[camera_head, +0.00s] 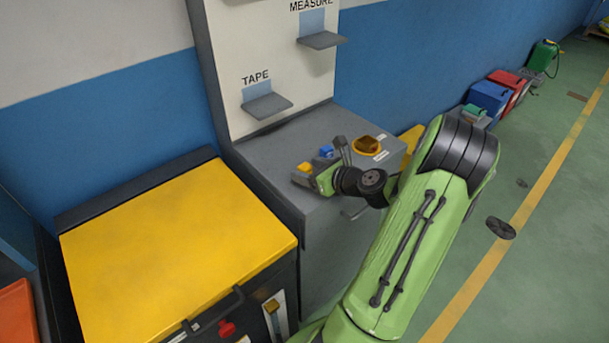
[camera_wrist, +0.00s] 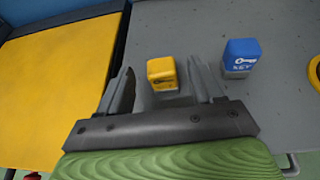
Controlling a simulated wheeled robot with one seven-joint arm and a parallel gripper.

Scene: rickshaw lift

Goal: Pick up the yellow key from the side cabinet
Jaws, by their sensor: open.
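The yellow key (camera_wrist: 162,74) is a small yellow block with a white key symbol and a grey base. It stands upright on the grey top of the side cabinet (camera_wrist: 190,30). In the head view the yellow key (camera_head: 305,168) shows beside the fingers near the cabinet's left edge. My gripper (camera_wrist: 161,85) is open, with one finger on each side of the yellow key in the wrist view. A gap shows on both sides, wider on the left. In the head view my gripper (camera_head: 307,178) is partly hidden by its own wrist.
A blue key block (camera_wrist: 240,57) stands just right of the right finger; it shows in the head view (camera_head: 327,151) too. A yellow-orange ring (camera_head: 367,145) lies further right on the cabinet. A yellow-topped box (camera_head: 175,255) stands left. TAPE and MEASURE shelves (camera_head: 266,105) are on the panel behind.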

